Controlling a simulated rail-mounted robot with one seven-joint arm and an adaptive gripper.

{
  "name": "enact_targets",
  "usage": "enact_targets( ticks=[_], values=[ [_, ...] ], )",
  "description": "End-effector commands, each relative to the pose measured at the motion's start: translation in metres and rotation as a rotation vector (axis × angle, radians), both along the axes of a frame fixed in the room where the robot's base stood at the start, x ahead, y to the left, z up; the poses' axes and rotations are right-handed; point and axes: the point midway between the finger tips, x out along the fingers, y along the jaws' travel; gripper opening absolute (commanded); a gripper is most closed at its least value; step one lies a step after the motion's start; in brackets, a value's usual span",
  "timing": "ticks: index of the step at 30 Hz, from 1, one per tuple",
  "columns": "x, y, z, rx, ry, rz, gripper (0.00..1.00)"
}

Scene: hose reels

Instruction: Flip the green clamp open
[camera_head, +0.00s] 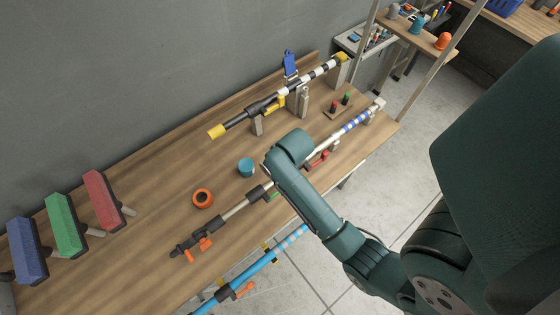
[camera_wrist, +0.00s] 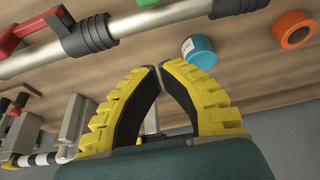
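The green clamp (camera_head: 273,196) shows as a small green piece on the grey tube in the middle of the bench, beside a black sleeve and partly hidden by my arm. In the wrist view only a sliver of the green clamp (camera_wrist: 147,3) shows at the top edge, along the tube between two black sleeves. My gripper (camera_wrist: 160,67) has yellow ribbed fingers with dark pads. Their tips come together with only a slim gap and hold nothing. It is apart from the clamp; in the head view my arm hides it.
A red clamp (camera_wrist: 40,22) sits farther along the tube. A blue-teal cylinder (camera_head: 246,167) and an orange ring (camera_head: 203,198) stand on the bench. A striped tube with a blue flag-like lever (camera_head: 290,63) lies behind. A blue tube (camera_head: 235,282) runs along the front.

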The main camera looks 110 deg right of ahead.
Motion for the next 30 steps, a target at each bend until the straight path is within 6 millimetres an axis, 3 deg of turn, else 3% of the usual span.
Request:
enact_targets(
  ticks=[8,10,15,30],
  values=[
    [0.005,-0.017,-0.057,0.002,0.001,0.000,0.00],
    [0.000,0.000,-0.051,0.003,0.001,0.000,0.00],
    [-0.005,0.017,-0.052,0.000,0.000,0.000,0.00],
    [-0.005,0.022,-0.052,0.000,0.000,-0.001,0.00]
  ],
)
